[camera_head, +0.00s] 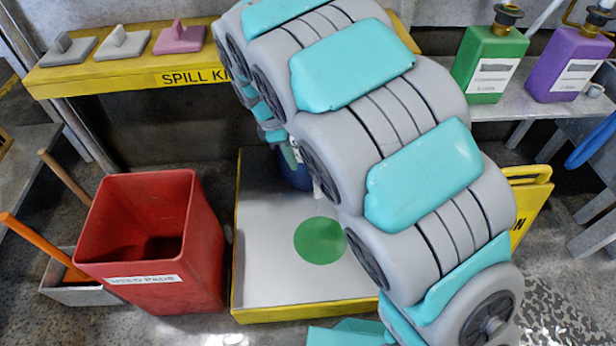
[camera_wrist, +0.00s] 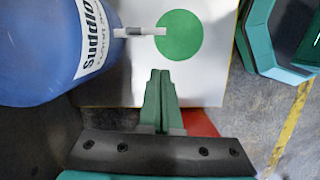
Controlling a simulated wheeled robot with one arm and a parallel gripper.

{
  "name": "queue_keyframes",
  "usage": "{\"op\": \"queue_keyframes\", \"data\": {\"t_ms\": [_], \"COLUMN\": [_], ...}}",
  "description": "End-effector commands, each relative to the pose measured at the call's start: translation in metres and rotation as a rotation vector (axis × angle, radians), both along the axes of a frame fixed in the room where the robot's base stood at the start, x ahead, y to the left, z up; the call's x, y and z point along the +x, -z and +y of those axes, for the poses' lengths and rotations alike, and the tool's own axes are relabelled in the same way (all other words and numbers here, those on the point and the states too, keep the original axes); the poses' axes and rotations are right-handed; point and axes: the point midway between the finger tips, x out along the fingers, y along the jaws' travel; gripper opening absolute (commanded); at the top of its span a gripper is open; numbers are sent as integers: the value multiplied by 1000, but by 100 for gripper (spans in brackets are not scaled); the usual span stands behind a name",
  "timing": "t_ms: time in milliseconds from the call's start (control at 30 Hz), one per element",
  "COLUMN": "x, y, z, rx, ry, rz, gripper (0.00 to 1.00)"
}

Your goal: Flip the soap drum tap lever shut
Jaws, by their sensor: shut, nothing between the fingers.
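In the wrist view the blue soap drum (camera_wrist: 45,50) is at the left, with a white label. Its pale tap (camera_wrist: 150,31) sticks out to the right, over the green disc. A grey section sits midway along the tap; I cannot make out the lever's position. My gripper (camera_wrist: 165,72) has its green fingers together and empty, just below the tap in the picture. I see no clear contact with the tap. In the head view my arm hides most of the drum (camera_head: 293,176), and the gripper is hard to make out.
A white tray (camera_head: 265,230) with yellow edges and a green disc (camera_head: 320,240) lies below the tap. A red bin (camera_head: 180,240) stands left of it. A yellow spill kit shelf (camera_head: 125,78) holds pads. Green (camera_head: 490,62) and purple (camera_head: 570,62) bottles stand at the right.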

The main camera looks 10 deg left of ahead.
Motion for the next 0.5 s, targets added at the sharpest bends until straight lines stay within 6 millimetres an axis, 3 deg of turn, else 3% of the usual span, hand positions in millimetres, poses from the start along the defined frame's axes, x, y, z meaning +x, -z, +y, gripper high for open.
{"op": "queue_keyframes", "data": {"t_ms": [167, 367, 500], "x": [1, 2, 3], "y": [14, 33, 59], "z": [20, 16, 10], "rx": [-5, -7, -7], "ry": [-80, -83, -82], "rz": [8, 11, 12], "gripper": [0, 0, 0]}}
